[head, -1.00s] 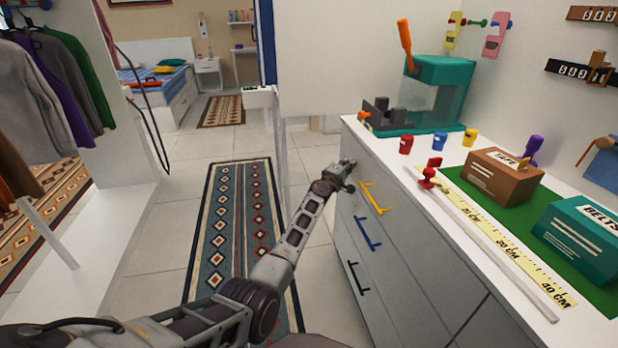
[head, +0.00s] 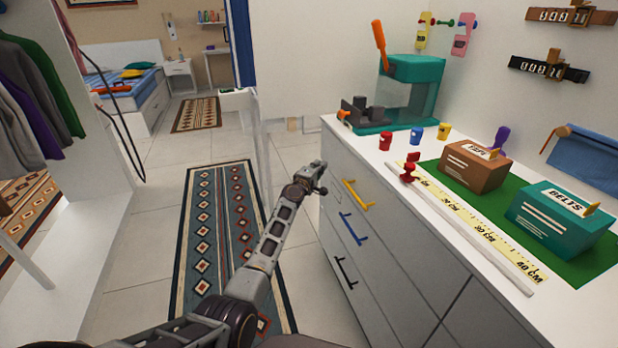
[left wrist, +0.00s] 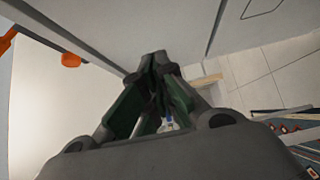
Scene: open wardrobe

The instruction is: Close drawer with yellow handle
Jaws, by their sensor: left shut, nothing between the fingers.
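The yellow handle (head: 357,194) is on the top drawer (head: 338,174) of the white dresser. That drawer front looks about flush with the fronts below; any small gap is too fine to tell. My left gripper (head: 319,178) is at the far end of the drawer front, left of the yellow handle and apart from it. In the left wrist view the gripper's fingers (left wrist: 160,65) are together with nothing held, close to a pale surface. Whether they touch the drawer front cannot be told. My right gripper is not in view.
Drawers with a blue handle (head: 353,229) and a black handle (head: 345,272) are below. The dresser top holds a brown box (head: 474,166), a teal box (head: 556,217) and a teal machine (head: 412,92). Floor with a patterned rug (head: 222,235) lies left.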

